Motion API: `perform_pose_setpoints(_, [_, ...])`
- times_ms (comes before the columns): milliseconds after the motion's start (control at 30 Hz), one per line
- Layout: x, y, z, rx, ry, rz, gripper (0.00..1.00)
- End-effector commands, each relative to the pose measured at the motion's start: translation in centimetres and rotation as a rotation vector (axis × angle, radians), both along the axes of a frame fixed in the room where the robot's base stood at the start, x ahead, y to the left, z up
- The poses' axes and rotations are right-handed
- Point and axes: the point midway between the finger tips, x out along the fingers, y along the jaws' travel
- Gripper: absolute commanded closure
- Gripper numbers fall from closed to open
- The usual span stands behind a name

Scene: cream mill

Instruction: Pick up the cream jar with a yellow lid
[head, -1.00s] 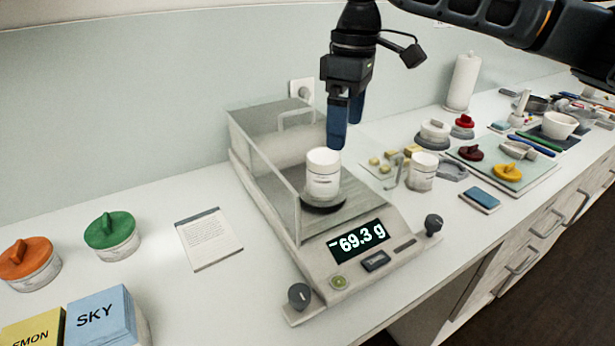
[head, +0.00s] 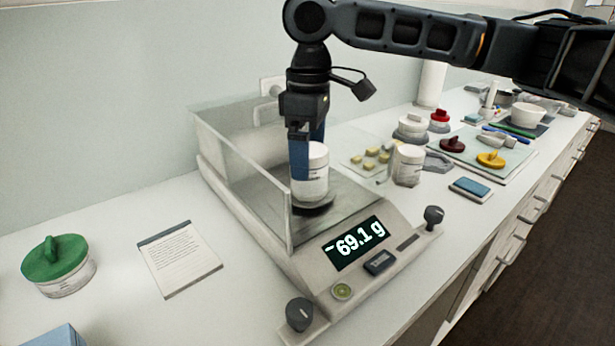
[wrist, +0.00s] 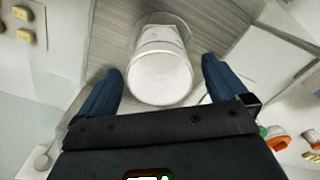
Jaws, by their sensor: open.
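A white jar (head: 318,185) with a plain white top stands upright on the pan of a balance. My gripper (head: 307,172) is open and low over it, its blue fingers on either side of the jar. In the wrist view the white jar (wrist: 160,78) sits between the two spread fingers (wrist: 162,68), with visible gaps beside it. A yellow knobbed lid (head: 491,159) lies on a pale mat to the right, looking flat; I see no jar body under it. No jar wearing a yellow lid is clear in view.
The balance (head: 335,250) has clear side walls around the pan and reads −69.1 g. Another white jar (head: 408,166) stands right of it. A green-lidded jar (head: 58,265) and a paper card (head: 180,258) are left. The mat (head: 505,170) also holds a dark red lid (head: 452,145).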

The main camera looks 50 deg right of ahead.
Motion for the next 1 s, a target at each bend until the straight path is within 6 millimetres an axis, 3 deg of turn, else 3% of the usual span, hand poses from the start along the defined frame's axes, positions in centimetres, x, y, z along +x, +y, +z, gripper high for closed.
perform_pose_setpoints(333, [0.1,-0.1,-4.4,0.0,0.001,0.0,0.0])
perform_pose_setpoints(667, [0.1,0.0,-5.1,0.0,0.0,0.0,0.0])
perform_pose_setpoints(1000, [0.1,0.0,-5.1,0.0,0.0,0.0,0.33])
